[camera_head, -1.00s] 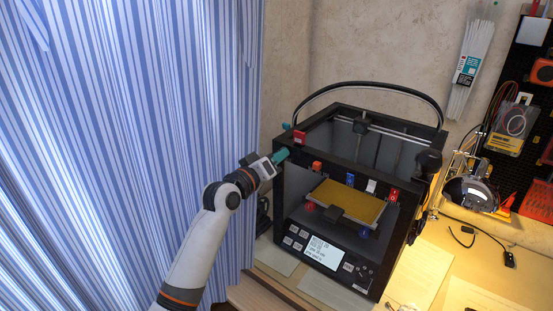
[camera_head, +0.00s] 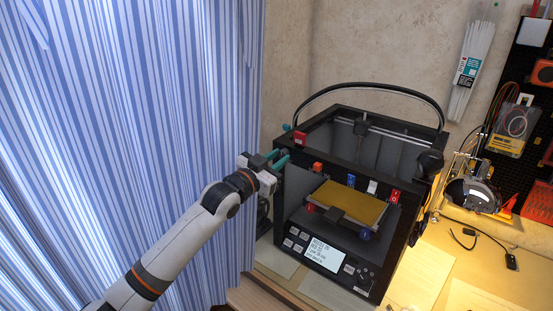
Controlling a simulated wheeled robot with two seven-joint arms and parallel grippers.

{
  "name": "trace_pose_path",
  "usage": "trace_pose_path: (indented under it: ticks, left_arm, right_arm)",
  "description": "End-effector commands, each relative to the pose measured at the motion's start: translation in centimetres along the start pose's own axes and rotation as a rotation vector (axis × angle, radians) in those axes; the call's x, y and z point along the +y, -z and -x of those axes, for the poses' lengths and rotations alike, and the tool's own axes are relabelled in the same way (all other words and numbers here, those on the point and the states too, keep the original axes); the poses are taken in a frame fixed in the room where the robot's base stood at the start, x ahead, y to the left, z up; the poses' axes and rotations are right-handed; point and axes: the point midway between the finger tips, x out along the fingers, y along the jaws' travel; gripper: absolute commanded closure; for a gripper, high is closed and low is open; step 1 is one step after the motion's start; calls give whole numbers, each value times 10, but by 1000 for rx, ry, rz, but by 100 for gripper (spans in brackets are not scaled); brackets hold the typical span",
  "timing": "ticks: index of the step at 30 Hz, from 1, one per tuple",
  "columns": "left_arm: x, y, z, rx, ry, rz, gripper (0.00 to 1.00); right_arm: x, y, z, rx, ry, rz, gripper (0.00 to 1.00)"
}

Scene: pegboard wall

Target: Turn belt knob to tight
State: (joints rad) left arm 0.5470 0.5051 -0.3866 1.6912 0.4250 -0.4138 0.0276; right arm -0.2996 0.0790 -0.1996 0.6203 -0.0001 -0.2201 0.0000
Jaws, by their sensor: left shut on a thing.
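The black 3D printer (camera_head: 338,200) stands on the bench. My left gripper (camera_head: 278,160), with teal fingers, is at its upper left front edge. It is shut on a small part there, mostly hidden by the fingers; I cannot tell for sure that it is the belt knob. A red block (camera_head: 300,138) and a small teal piece (camera_head: 286,127) sit just above, at the printer's top left corner. An orange knob (camera_head: 318,167) is to the right of the fingers. My right gripper is not in view.
The printer holds a yellow bed (camera_head: 352,201) and a lit screen (camera_head: 322,253). A blue tag (camera_head: 351,181) and a red tag (camera_head: 395,196) are on its front. A striped curtain (camera_head: 130,130) hangs close to my left arm. A lamp (camera_head: 472,194) stands at right.

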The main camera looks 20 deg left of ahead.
Motion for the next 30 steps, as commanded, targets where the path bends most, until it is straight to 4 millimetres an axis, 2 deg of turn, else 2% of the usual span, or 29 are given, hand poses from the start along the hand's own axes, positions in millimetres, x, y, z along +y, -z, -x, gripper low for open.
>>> trace_pose_path:
  ticks: [21,30]
  left_arm:
    - [2,-2,0,-16,14,-681,100]
    - [2,-2,0,-20,20,-922,100]
  right_arm:
    - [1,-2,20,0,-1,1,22]
    - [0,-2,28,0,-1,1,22]
